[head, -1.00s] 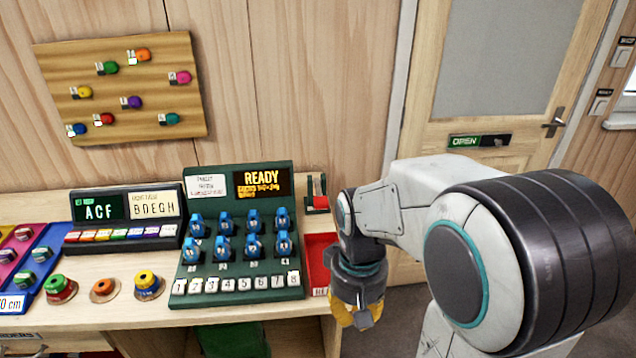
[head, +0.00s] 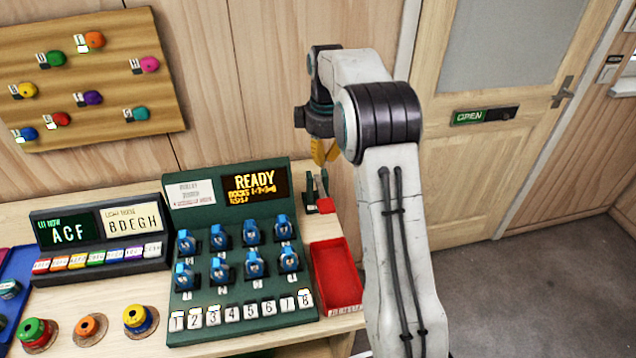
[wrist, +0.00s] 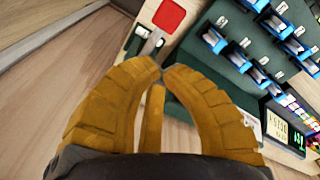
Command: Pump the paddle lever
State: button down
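The paddle lever (head: 325,205) is a small dark fixture with a red part, at the back right corner of the green console. In the wrist view a small dark and pale fixture (wrist: 141,42), apparently the lever, lies just beyond my fingertips. My gripper (head: 325,161) has yellow fingers and hangs above and slightly behind the lever, apart from it. In the wrist view my gripper (wrist: 162,69) has its fingertips drawn almost together, with nothing seen between them. The fingers hide part of the console and bench in that view.
The green console (head: 180,335) holds blue cams, numbered keys and a READY display (head: 255,186). A red tray (head: 337,275) sits right of it. A letter display (head: 100,230) and coloured spools (head: 138,318) stand left. The wooden wall is close behind; a door (head: 480,180) is right.

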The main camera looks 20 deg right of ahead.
aim_at(324, 201)
jog(key=shift+s+a+r+n+g, duration=0.15)
jog(key=shift+s+r+n, duration=0.1)
jog(key=shift+n, duration=1.15)
jog(key=shift+s+d+r+n+g, duration=0.15)
jog(key=shift+r+n, duration=0.15)
jog(key=shift+n, duration=1.1)
jog(key=shift+s+a+r+n+g, duration=0.15)
jog(key=shift+s+r+n, duration=0.1)
jog(key=shift+n, duration=1.15)
notch_tip(324, 201, down, 14)
jog(key=shift+f+p, duration=0.1)
jog(key=shift+p, duration=0.75)
